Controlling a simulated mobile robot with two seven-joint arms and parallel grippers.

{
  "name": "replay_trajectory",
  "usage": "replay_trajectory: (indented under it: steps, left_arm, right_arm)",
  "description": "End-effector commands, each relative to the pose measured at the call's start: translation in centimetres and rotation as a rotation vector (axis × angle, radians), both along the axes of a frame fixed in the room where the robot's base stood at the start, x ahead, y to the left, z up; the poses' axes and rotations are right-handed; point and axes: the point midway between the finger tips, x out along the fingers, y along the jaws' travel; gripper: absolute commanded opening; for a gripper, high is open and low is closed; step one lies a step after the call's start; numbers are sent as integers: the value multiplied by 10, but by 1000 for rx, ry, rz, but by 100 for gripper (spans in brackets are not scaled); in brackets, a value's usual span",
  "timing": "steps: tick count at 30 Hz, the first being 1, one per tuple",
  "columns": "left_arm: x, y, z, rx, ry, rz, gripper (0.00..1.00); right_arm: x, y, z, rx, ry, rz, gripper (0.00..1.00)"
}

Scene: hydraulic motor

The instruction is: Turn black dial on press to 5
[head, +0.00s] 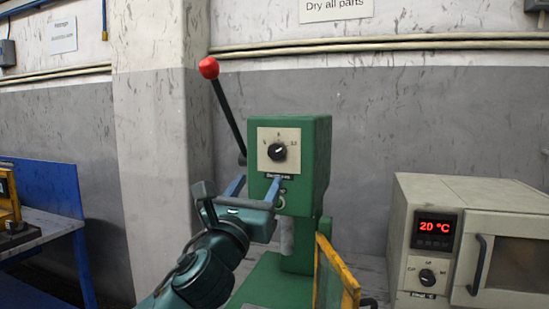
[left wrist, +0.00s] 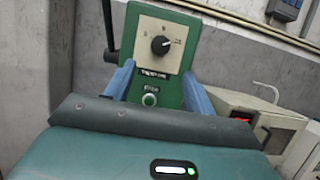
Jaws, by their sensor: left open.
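The green press (head: 318,160) stands in the middle of the head view. The black dial (head: 277,152) sits on a pale scale plate (head: 264,135) on its front; its light mark points toward the upper right, and the scale figures are too small to read surely. The dial also shows in the left wrist view (left wrist: 160,45), above and between my fingers. My left gripper (head: 256,186) is open and empty, its blue fingers just below the plate; I cannot tell whether they touch the press. My right gripper is not in view.
A red-knobbed lever (head: 209,68) rises at the press's left. A yellow-framed guard (head: 335,270) stands low at its front right. A beige oven (head: 470,245) reading 20 °C is at the right, a blue bench (head: 60,190) at the left.

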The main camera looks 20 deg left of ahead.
Motion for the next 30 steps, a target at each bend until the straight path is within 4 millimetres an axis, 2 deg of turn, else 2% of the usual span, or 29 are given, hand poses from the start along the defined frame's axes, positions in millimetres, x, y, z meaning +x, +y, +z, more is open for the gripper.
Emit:
replay_trajectory:
  steps: [6,13,18,27,30]
  left_arm:
    - [45,-2,21,-4,0,0,55]
    - [80,-3,34,-4,0,-2,55]
    - [91,-3,38,-3,0,-2,55]
    - [93,-3,38,-2,0,-2,55]
    - [93,-3,38,-2,0,-2,48]
  right_arm:
    - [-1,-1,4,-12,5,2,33]
    - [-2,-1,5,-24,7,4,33]
    - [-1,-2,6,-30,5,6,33]
    - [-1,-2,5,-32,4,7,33]
    - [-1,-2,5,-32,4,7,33]
